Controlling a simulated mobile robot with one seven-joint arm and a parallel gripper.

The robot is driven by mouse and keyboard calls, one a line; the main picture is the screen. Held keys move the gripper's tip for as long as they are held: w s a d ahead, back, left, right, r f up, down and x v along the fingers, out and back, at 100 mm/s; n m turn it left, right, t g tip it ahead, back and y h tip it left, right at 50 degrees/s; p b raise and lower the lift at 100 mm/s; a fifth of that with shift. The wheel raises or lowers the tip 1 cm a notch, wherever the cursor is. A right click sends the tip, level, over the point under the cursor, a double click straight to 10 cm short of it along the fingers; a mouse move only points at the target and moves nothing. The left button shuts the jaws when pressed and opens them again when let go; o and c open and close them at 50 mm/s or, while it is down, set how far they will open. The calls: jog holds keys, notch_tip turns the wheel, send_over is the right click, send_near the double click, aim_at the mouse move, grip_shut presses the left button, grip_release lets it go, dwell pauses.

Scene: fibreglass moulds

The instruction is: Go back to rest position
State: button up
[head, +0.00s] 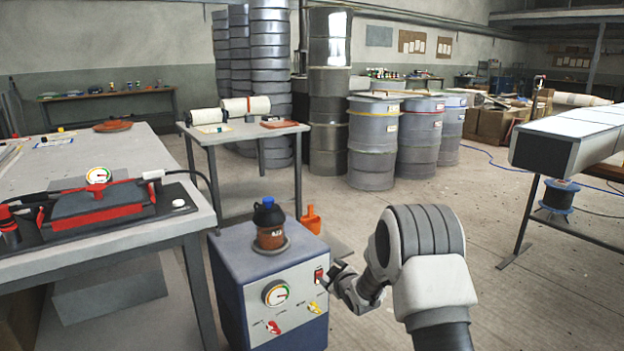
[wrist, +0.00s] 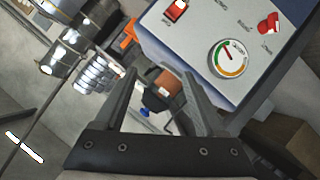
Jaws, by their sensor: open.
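My gripper (head: 337,277) is at the front right of a blue-grey cabinet (head: 226,263), close to the red switch (head: 319,275) on its panel. I cannot tell from the head view whether it touches the switch. In the wrist view my gripper (wrist: 160,72) has its two fingers spread, with nothing held. The red switch (wrist: 175,11) shows there at the top, beyond the fingertips. A brown jar (head: 270,236) with a dark cap stands upright on the cabinet. The jar (wrist: 168,84) shows between the fingers in the wrist view, but farther off.
A workbench (head: 130,165) with a red-and-black device stands left. Grey drums (head: 372,145) stand behind. Floor to the right (head: 500,290) is clear.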

jog(key=s+d+r+m+g+h, duration=0.2)
jog(key=s+d+r+m, duration=0.15)
jog(key=s+r, duration=0.6)
jog(key=s+d+r+m+g+h, duration=0.15)
jog(key=s+d+r, duration=0.25)
jog(key=s+r, duration=0.6)
jog(key=s+d+r+m+g, duration=0.15)
jog(key=s+m+g, duration=0.35)
jog(key=s, duration=2.4)
notch_tip(320, 180, up, 29)
jog(key=t+p, duration=0.1)
jog(key=p, duration=2.7)
jog(key=shift+w+m+p, duration=0.3)
jog(key=shift+w+m, duration=0.05)
jog(key=shift+m, duration=0.05)
jog(key=shift+a, duration=0.1)
